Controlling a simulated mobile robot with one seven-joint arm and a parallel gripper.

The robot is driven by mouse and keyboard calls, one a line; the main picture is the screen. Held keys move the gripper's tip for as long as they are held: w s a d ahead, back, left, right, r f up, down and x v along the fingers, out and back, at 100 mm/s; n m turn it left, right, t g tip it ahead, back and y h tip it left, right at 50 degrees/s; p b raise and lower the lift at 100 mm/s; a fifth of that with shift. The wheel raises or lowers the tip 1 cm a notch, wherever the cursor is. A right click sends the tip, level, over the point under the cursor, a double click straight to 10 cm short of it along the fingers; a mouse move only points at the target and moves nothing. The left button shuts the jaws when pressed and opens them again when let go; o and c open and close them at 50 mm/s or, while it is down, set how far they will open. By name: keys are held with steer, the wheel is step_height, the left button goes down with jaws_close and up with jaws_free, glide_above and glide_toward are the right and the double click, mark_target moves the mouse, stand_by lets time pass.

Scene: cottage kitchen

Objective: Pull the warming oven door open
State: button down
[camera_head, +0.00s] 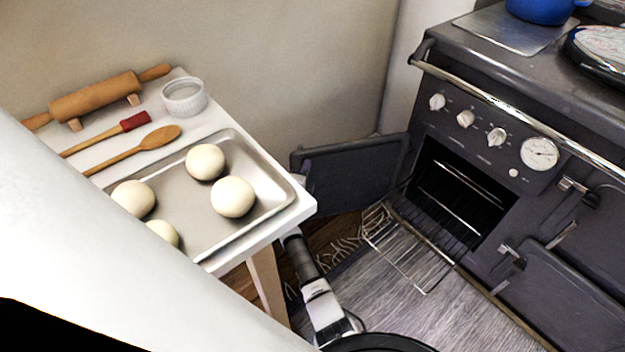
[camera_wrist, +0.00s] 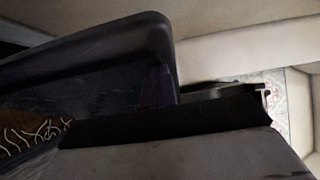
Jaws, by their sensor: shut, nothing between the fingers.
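The warming oven door (camera_head: 352,172) is a dark grey panel on the left of the range. It stands swung wide open, and the dark oven cavity (camera_head: 455,200) is exposed. A wire rack (camera_head: 410,250) sticks out of the cavity at the front. In the wrist view, the door (camera_wrist: 85,85) fills the left side close up, with a rounded top corner. My gripper (camera_wrist: 170,120) shows as a dark shape beside the door, shut and empty. In the head view, the table hides most of it near the door's free edge. I cannot tell whether it touches the door.
A white table (camera_head: 300,208) at the left holds a metal tray (camera_head: 285,190) with several dough balls, a ramekin (camera_head: 184,97), a rolling pin (camera_head: 95,98) and a wooden spoon (camera_head: 150,140). The range's rail (camera_head: 520,112) runs above the knobs. Grey floor lies before the oven.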

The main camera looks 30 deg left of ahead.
steer(key=shift+w+a+r, duration=0.1)
steer(key=shift+w+a, duration=0.1)
steer(key=shift+a, duration=0.25)
steer(key=shift+w+a+r, duration=0.1)
steer(key=shift+w+a, duration=0.1)
steer(key=shift+a, duration=0.25)
step_height(320, 180, up, 20)
steer(key=p, duration=0.6)
steer(key=shift+f, duration=0.1)
